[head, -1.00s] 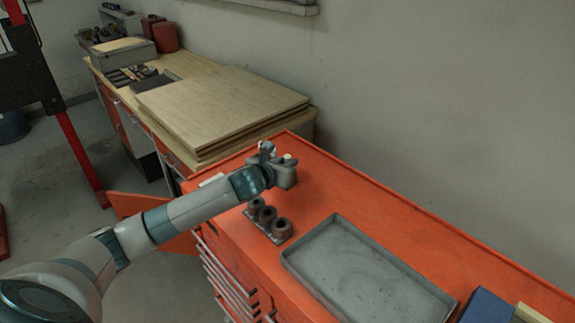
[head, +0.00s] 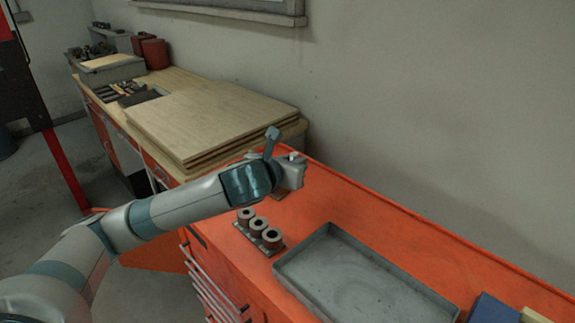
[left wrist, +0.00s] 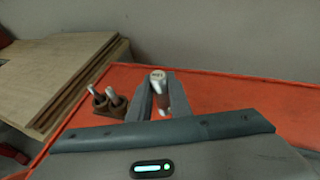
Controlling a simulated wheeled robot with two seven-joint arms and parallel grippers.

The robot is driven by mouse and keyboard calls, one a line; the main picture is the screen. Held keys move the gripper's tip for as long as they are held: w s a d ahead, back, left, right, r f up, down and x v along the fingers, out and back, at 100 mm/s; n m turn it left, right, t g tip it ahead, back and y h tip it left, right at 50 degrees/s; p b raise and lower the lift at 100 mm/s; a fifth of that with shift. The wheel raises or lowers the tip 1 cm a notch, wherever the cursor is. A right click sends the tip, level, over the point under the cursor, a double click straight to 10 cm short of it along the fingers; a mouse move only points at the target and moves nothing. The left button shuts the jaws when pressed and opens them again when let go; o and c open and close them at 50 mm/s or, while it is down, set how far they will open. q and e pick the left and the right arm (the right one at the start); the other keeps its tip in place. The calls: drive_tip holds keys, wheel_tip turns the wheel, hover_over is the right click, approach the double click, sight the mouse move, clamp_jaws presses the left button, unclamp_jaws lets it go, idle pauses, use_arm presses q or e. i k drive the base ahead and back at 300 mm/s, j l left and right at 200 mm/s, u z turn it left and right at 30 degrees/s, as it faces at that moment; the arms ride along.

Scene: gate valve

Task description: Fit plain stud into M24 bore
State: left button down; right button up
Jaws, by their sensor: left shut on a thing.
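My left gripper (head: 295,172) is above the far end of the orange cabinet top. In the left wrist view its two fingers (left wrist: 160,98) are shut on a metal stud (left wrist: 158,82) with a pale, marked end; the mark is too small to read. A brown rack (left wrist: 106,106) with two more studs stands left of the fingers; in the head view it is mostly hidden behind the gripper. A row of three round bored sockets (head: 258,227) on a plate lies nearer than the gripper, apart from the stud. Which bore is M24 I cannot tell. My right gripper is not in view.
A grey tray (head: 318,290) lies right of the sockets. A blue box (head: 492,308) is at the lower right. Wooden boards (head: 210,115) lie on the bench beyond the cabinet. The orange top between gripper and wall is clear.

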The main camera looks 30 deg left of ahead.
sight(273, 243)
drive_tip(key=k, duration=1)
